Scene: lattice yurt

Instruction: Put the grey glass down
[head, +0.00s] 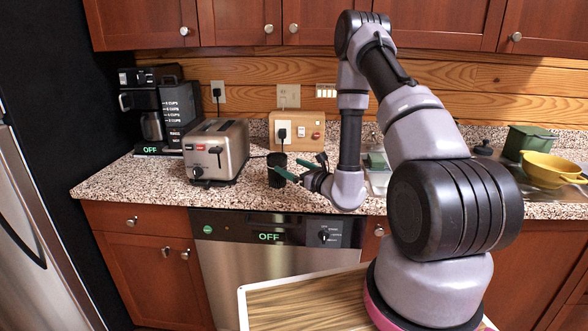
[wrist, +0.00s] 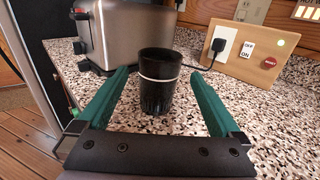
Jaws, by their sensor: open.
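The glass (head: 277,168) is a dark, nearly black cup that stands upright on the speckled counter, just right of the toaster. In the wrist view the glass (wrist: 159,82) shows a pale band around its upper part. My gripper (head: 283,168) reaches in from the right at counter height with green fingers. In the wrist view my gripper (wrist: 163,88) is open, with one finger on each side of the glass and a visible gap on both sides. The glass appears to rest on the counter.
A steel toaster (head: 216,151) stands close left of the glass, with a coffee maker (head: 160,112) beyond it. A wooden panel with a plugged-in cord (head: 297,131) is behind. A yellow colander (head: 549,169) and green pot (head: 530,141) are far right. The counter (head: 130,178) is clear at the front left.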

